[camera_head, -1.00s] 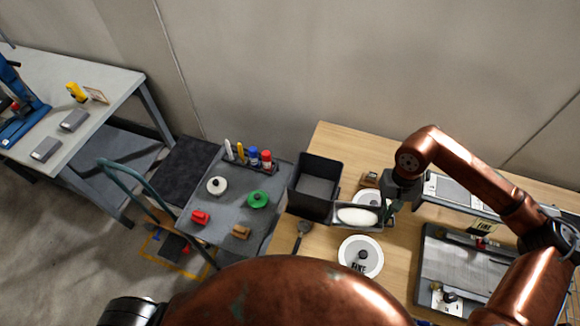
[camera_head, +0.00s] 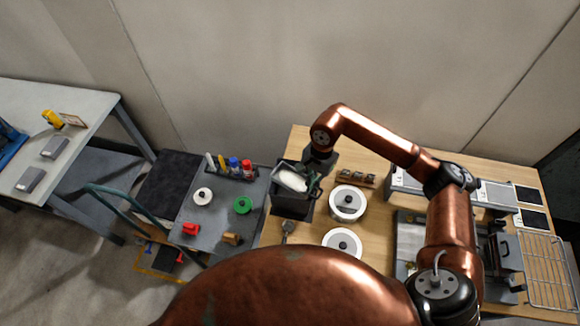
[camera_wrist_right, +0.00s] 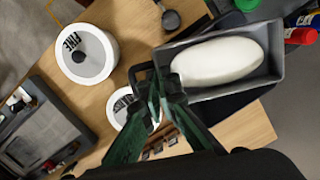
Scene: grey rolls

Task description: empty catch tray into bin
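The grey catch tray (camera_head: 278,170) holds an oval white mass (camera_head: 292,180). The tray is above the dark bin (camera_head: 290,207) on the wooden table and hides most of its opening. My right gripper (camera_head: 315,181) is at the tray's right end. In the right wrist view, the green fingers of the gripper (camera_wrist_right: 167,92) close on the handle at the end of the tray (camera_wrist_right: 205,92). The white mass (camera_wrist_right: 217,62) fills much of the tray there, and a dark part of the bin (camera_wrist_right: 228,108) shows below. My left gripper is out of view.
Two white lidded containers (camera_head: 347,203) (camera_head: 342,241) stand right of the bin. A scoop (camera_head: 288,228) lies in front of it. A grey cart (camera_head: 215,219) with markers, a green disc and red and brown pieces adjoins the table on the left. Equipment fills the table's right side.

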